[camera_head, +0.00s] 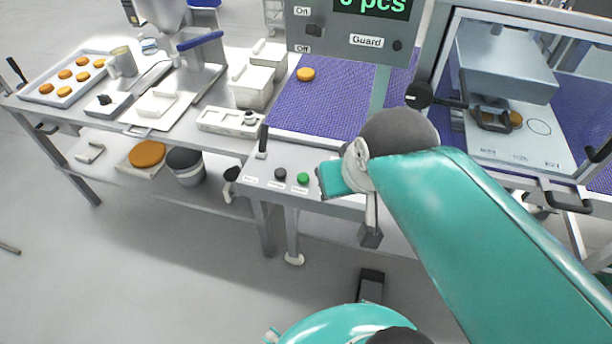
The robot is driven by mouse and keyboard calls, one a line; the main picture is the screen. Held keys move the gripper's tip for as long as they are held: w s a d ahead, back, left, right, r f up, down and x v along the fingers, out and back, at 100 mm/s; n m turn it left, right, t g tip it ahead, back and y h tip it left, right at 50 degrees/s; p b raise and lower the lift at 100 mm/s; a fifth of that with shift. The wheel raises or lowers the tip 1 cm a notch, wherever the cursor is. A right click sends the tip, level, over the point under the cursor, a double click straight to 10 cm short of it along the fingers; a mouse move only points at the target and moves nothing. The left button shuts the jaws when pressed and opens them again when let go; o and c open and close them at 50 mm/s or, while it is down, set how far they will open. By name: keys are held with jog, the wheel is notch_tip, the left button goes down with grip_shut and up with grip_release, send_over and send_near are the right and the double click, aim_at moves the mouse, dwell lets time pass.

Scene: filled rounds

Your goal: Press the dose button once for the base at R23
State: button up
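My teal arm comes in from the lower right, and its far end (340,177) is over the front control panel (265,180). I cannot make out gripper fingers there. The panel has a black button (280,173) and a green button (303,178), just left of the arm end; the small labels are too small to read, so I cannot tell which button is the dose button. One round orange base (306,74) lies on the purple belt (330,98). Another round (515,118) is on the plate (545,150) under the press at right. No R23 mark is readable.
A display (362,8) reading "pcs" stands behind the belt. A tray (50,97) of several rounds, a metal cup (122,62) and white containers (252,86) are at left. A bucket (187,166) is below. The floor (150,270) in front is mostly clear.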

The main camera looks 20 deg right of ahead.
jog(key=shift+c, duration=0.5)
grip_shut()
dwell(1.4)
